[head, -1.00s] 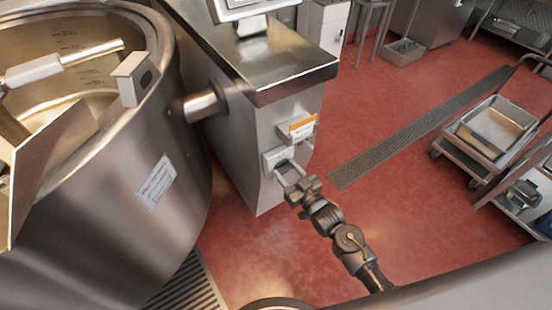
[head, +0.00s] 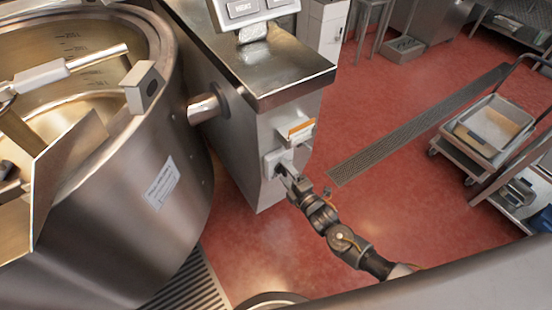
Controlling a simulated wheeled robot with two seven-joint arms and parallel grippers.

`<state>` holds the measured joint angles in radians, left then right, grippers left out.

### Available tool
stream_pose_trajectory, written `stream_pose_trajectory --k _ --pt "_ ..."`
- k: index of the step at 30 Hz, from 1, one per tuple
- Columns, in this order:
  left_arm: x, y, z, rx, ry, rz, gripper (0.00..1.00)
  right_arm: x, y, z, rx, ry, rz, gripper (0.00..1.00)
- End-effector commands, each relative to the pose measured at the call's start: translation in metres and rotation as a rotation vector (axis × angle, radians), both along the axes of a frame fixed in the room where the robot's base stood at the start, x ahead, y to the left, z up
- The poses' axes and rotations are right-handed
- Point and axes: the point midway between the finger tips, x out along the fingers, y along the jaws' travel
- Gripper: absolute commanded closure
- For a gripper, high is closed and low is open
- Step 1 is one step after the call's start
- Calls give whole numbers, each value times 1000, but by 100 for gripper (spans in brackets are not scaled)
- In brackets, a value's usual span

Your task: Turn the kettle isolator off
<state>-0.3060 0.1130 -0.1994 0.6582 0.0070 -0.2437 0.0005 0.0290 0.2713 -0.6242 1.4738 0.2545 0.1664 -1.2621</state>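The kettle isolator (head: 270,160) is a small pale box low on the end face of the steel console, below an orange-edged label holder. My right gripper (head: 281,173) is at the isolator's front, its fingertips touching or very close to it. The fingers and the gripper body cover the switch handle, so I cannot see its position or whether the fingers are closed on it. The large steel kettle (head: 120,215) stands at the left. My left gripper is not recognisable in the head view.
The steel console (head: 265,75) stands beside the kettle, joined by a short pipe (head: 205,108). The label holder (head: 296,131) juts out just above the isolator. Red floor is open to the right, with a drain grating (head: 400,135) and a trolley (head: 485,140).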

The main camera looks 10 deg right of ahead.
Motion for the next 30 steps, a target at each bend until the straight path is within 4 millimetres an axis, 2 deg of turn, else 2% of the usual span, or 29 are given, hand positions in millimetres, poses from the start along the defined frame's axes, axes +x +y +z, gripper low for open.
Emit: stream_pose_trajectory --k 8,24,30 --pt "1 0 1 1 0 0 64 -1 0 0 2 2 0 26" --pt "1 7 29 9 0 -1 64 -58 -23 2 3 2 0 26" --pt "0 7 31 9 0 -2 64 -65 -26 0 4 1 -1 26"
